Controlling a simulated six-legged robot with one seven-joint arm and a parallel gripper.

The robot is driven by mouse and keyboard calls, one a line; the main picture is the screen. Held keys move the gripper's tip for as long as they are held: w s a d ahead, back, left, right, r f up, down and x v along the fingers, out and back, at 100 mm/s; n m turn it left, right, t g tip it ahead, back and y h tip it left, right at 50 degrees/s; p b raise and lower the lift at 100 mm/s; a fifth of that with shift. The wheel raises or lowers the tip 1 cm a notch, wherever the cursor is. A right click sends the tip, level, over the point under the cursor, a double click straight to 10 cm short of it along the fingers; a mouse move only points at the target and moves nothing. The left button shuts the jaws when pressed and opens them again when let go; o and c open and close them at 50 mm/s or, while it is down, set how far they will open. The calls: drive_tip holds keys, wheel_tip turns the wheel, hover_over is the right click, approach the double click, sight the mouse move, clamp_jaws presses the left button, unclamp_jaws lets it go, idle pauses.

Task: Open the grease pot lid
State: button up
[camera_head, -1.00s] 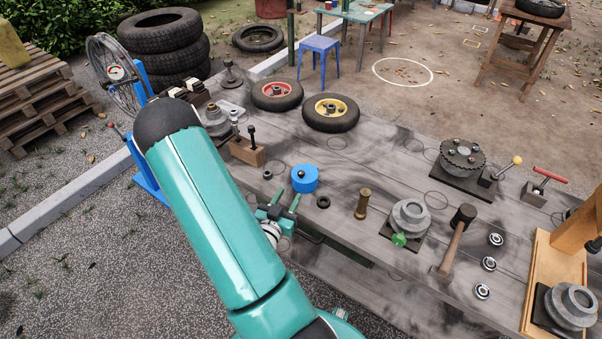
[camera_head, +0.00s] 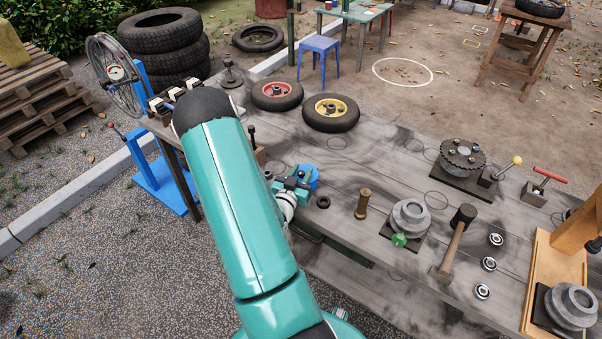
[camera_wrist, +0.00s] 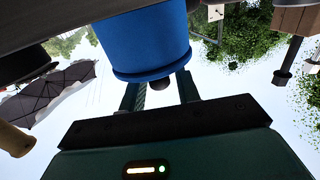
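The blue grease pot (camera_head: 314,175) stands on the workbench, partly hidden behind my gripper in the head view. In the wrist view, which is upside down, the blue pot (camera_wrist: 145,40) hangs from the top, with its blue lid rim (camera_wrist: 150,75) toward my gripper. A small dark knob (camera_wrist: 161,84) sits on the middle of the lid. My gripper (camera_head: 304,178) is close to the pot in the head view. In the wrist view my gripper (camera_wrist: 161,92) is open, one finger on each side of the knob, with gaps visible. I cannot tell how deep the knob sits between the fingers.
A black ring (camera_head: 323,202) and a brass cylinder (camera_head: 363,203) stand right of the pot. A grey pulley (camera_head: 410,215) and a mallet (camera_head: 459,235) are farther right. Two small wheels (camera_head: 331,112) lie behind. Bare bench top lies between the pot and the wheels.

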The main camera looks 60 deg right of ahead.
clamp_jaws()
